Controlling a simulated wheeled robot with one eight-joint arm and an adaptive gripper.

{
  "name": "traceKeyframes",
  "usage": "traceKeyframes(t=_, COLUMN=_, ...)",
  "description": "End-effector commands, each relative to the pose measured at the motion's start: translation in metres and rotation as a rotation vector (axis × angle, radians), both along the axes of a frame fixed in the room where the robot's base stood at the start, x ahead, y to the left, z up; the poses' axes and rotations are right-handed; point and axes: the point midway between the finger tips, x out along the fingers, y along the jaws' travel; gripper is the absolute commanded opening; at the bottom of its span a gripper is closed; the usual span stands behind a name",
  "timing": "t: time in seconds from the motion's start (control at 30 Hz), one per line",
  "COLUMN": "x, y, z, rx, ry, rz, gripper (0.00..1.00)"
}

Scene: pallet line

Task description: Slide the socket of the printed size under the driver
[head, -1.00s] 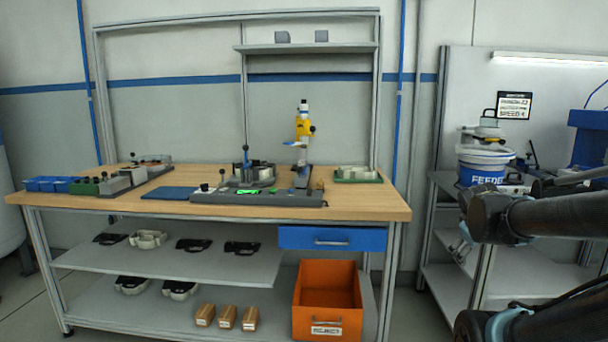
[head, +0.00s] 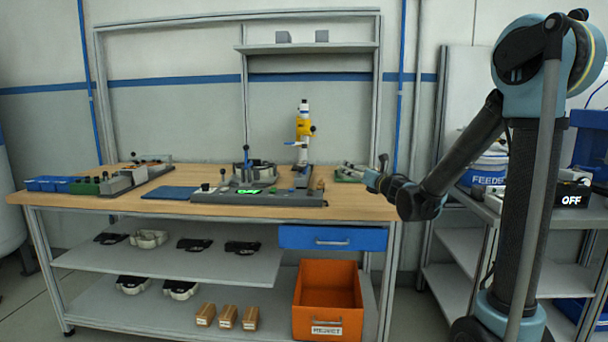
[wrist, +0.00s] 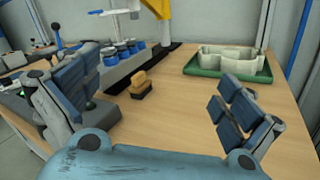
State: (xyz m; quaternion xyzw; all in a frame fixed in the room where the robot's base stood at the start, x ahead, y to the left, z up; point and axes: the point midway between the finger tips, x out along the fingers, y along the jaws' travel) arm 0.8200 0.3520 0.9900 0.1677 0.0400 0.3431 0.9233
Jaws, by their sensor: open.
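The driver (head: 304,128), a yellow tool on a white post, stands upright at the back of the bench; part of its yellow post shows at the top of the wrist view (wrist: 158,8). Several blue-topped sockets (wrist: 122,50) stand in a grey rack beside the post's dark base. No printed size is readable. My gripper (head: 378,172) is above the right end of the bench, to the right of the driver.
A small brown block (wrist: 141,84) lies on the wood ahead. A green tray (wrist: 190,68) with a pale part is at the back right. A grey fixture with a green display (head: 249,191) sits mid-bench. An orange bin (head: 327,332) stands below. Bare wood lies between block and tray.

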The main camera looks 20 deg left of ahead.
Motion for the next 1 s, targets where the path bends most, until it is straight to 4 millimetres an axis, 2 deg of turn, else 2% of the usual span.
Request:
traceKeyframes(t=0.03, x=-0.005, y=0.022, z=-0.007, rx=-0.056, ry=-0.047, rz=0.057, gripper=1.0)
traceKeyframes(t=0.13, x=-0.015, y=0.052, z=-0.021, rx=-0.157, ry=-0.132, rz=0.149, gripper=1.0)
traceKeyframes(t=0.2, x=-0.021, y=0.067, z=-0.029, rx=-0.205, ry=-0.176, rz=0.196, gripper=1.0)
traceKeyframes(t=0.37, x=-0.026, y=0.084, z=-0.038, rx=-0.259, ry=-0.223, rz=0.248, gripper=1.0)
traceKeyframes(t=0.53, x=-0.017, y=0.1, z=-0.039, rx=-0.263, ry=-0.228, rz=0.253, gripper=1.0)
traceKeyframes(t=0.8, x=0.01, y=0.138, z=-0.038, rx=-0.263, ry=-0.227, rz=0.252, gripper=1.0)
traceKeyframes(t=1.0, x=0.025, y=0.158, z=-0.038, rx=-0.263, ry=-0.226, rz=0.251, gripper=1.0)
